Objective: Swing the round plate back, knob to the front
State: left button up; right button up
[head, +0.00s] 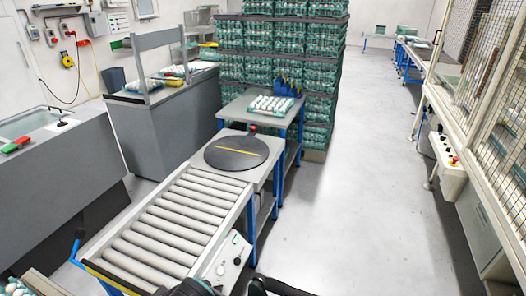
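The round plate (229,162) is dark and flat, with a yellow stripe across its middle. It lies on the grey table top at the far end of the roller conveyor (170,222). A small red and black knob (252,128) stands at the plate's far edge, on the side away from me. No gripper is at the plate. Dark parts of mine show at the bottom edge, including a black piece, perhaps part of my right gripper (272,287); its fingertips cannot be made out. My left gripper is not in view.
Behind the plate, a side table (235,106) holds a tray of eggs (272,105) and a blue object. Tall stacks of egg trays (310,75) stand beyond. A control box (232,256) is on the conveyor's right side. The floor to the right (345,190) is clear.

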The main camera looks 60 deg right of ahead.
aim_at(235, 153)
jog(key=z, duration=1.8)
jog(key=i+l, duration=0.35)
jog(key=i, duration=0.15)
jog(key=i+l, duration=0.4)
jog(key=i, duration=0.15)
jog(key=i+l, duration=0.35)
jog(key=i, duration=0.15)
jog(key=i+l+z, duration=0.1)
jog(key=i+l, duration=0.3)
jog(key=i, duration=0.15)
jog(key=i+l, duration=0.35)
jog(key=i, duration=0.15)
jog(key=i+l, duration=0.3)
jog(key=i, duration=0.25)
